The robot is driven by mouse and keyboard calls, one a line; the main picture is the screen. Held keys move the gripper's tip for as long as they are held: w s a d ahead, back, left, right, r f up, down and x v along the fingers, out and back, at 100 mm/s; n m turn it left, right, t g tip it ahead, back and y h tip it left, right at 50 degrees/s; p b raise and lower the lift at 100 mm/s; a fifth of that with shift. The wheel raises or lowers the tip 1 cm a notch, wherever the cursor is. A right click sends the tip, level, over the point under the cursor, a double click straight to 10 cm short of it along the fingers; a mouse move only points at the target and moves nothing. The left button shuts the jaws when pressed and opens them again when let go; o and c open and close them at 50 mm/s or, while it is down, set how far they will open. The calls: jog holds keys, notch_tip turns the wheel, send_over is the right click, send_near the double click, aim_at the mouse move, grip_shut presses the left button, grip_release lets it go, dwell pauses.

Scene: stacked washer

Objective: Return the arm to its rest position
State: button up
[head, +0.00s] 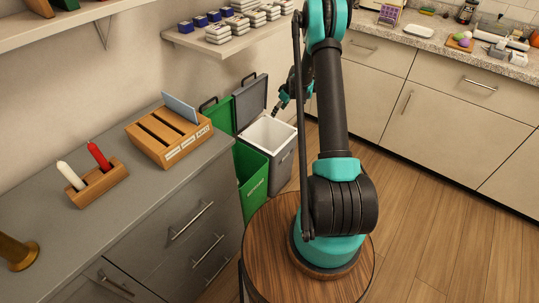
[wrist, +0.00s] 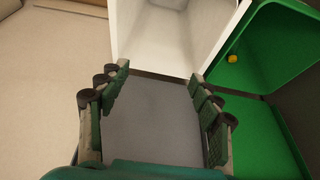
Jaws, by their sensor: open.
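My gripper (wrist: 157,95) is open in the wrist view, with its two dark green fingers apart and nothing between them. Beyond the fingertips is the white-lined grey bin (wrist: 215,45), and its grey surface fills the gap between the fingers. In the head view my arm stretches up and away from its round wooden stand. My gripper (head: 277,108) shows small there, partly hidden behind the arm, above the open grey bin (head: 284,161). Its fingers are too small to make out in that view.
The green bin (head: 252,177) stands open beside the grey one; a small yellow thing (wrist: 232,58) lies in it. A grey cabinet (head: 190,215) with a wooden slotted box (head: 150,140) and candle holder (head: 97,184) is at left. Wooden floor (head: 450,225) at right is clear.

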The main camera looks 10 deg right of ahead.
dwell(0.4)
jog(key=s+a+r+m+h, duration=0.15)
jog(key=s+r+m, duration=0.25)
jog(key=s+r, duration=1.55)
jog(key=s+d+m+t+h, duration=0.1)
jog(key=s+m, duration=0.4)
jog(key=s, duration=2.2)
jog(key=shift+s+r+h, duration=0.2)
jog(key=shift+r+h, duration=0.15)
jog(key=shift+r, duration=0.05)
jog(key=shift+d, duration=0.1)
jog(key=shift+c, duration=0.2)
